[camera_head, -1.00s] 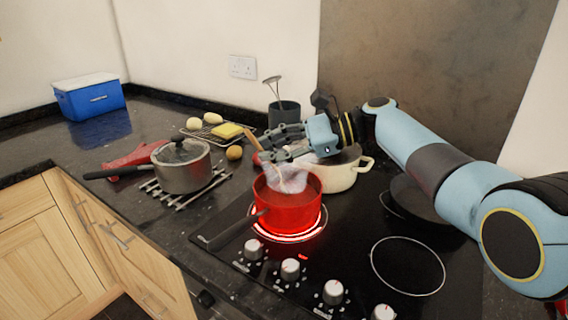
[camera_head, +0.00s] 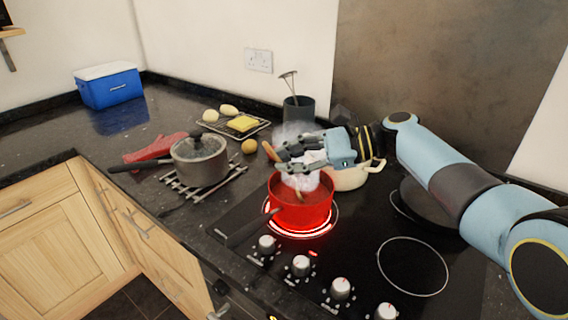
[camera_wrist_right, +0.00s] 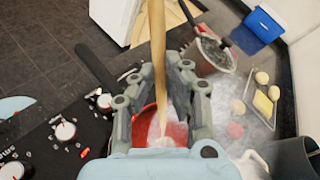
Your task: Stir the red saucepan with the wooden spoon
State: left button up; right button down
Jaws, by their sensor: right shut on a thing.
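The red saucepan (camera_head: 300,208) stands on a glowing ring of the hob, with steam rising from it. Its dark handle points to the lower left. My right gripper (camera_head: 284,157) is above the saucepan, shut on the wooden spoon (camera_head: 270,151). The spoon's lower part reaches down into the pan. In the right wrist view the spoon (camera_wrist_right: 158,60) runs between the fingers of my right gripper (camera_wrist_right: 160,85), with the red saucepan (camera_wrist_right: 172,133) below, partly hidden by the fingers. My left gripper is not in view.
A cream pot (camera_head: 352,178) stands behind the saucepan, close to my right gripper. A grey lidded pan (camera_head: 201,166) rests on a trivet (camera_head: 172,184) to the left. A utensil pot (camera_head: 298,110) is behind. A dark pan (camera_head: 432,201) sits right. The front-right ring (camera_head: 413,267) is clear.

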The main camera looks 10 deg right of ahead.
jog(key=shift+r, duration=0.1)
jog(key=s+a+r+p, duration=0.1)
jog(key=s+r+p, duration=0.1)
jog(key=r, duration=0.4)
jog(key=s+a+r+p, duration=0.1)
jog(key=a+r, duration=0.1)
jog(key=r, duration=0.5)
jog(key=shift+s+a+r+p, duration=0.25)
jog(key=shift+s+a+p, duration=0.05)
jog(key=shift+s+p, duration=0.1)
dwell(0.4)
jog(key=shift+w, duration=0.1)
dwell(0.8)
